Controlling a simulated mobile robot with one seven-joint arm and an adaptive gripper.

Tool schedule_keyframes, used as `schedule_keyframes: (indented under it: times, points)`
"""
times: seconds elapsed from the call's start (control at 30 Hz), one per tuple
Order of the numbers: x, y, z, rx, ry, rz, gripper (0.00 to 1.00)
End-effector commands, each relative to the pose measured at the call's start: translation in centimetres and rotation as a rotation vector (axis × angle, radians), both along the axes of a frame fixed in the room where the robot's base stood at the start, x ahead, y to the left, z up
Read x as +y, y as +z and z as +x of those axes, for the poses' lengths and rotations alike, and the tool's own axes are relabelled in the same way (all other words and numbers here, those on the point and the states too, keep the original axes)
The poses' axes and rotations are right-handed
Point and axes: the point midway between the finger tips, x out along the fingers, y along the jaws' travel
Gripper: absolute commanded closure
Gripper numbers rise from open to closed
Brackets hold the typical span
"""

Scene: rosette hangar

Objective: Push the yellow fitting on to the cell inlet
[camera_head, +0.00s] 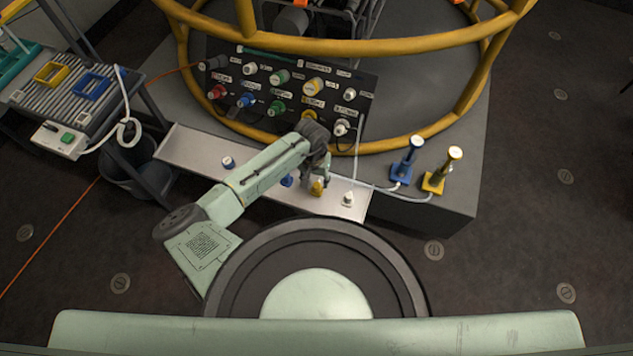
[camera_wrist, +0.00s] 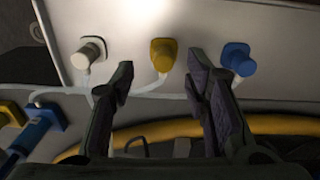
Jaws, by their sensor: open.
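The yellow fitting (camera_head: 317,188) stands on the pale shelf in front of the connector panel (camera_head: 357,98), below my gripper (camera_head: 322,174). In the wrist view my gripper (camera_wrist: 160,72) is open, its two dark fingers apart. The yellow fitting (camera_wrist: 163,55) shows between the fingertips, with clear space on both sides; a pale hose runs from it. I cannot tell how far beyond the tips it is. The panel carries rows of coloured ports, among them a yellow one (camera_head: 313,86) and a lower yellow one (camera_head: 309,115) partly behind my wrist. The labels are too small to tell which is the cell inlet.
A blue fitting (camera_wrist: 238,58) and a white fitting (camera_wrist: 88,50) flank the yellow one on the shelf (camera_head: 190,151). Blue (camera_head: 405,160) and yellow (camera_head: 440,172) upright pieces stand at the right. A yellow rail (camera_head: 400,143) curves around the panel. A slatted bench (camera_head: 70,85) is at left.

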Motion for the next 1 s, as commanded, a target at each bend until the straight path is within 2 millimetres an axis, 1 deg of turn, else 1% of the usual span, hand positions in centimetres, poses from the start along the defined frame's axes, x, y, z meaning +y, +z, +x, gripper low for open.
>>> schedule_keyframes:
  times: [0.03, 0.2, 0.53, 0.63, 0.77, 0.87, 0.9, 1.0]
  points:
    - [-0.1, 0.8, 0.5, 0.006, -0.014, 0.018, 0.57]
    - [-0.2, 1.6, 1.2, 0.018, -0.028, 0.045, 0.57]
    - [-0.3, 1.6, 1.2, 0.019, -0.028, 0.045, 0.57]
    - [-0.3, 1.3, 1.2, 0.019, -0.028, 0.044, 0.57]
    - [-0.3, 0.2, 1.2, 0.019, -0.027, 0.044, 0.57]
    - [-0.3, -1.1, 1.1, 0.020, -0.029, 0.045, 0.57]
    - [-0.3, -2.3, 1.1, 0.019, -0.029, 0.045, 0.57]
    - [-0.3, -3.8, 1.2, 0.017, -0.029, 0.046, 0.57]
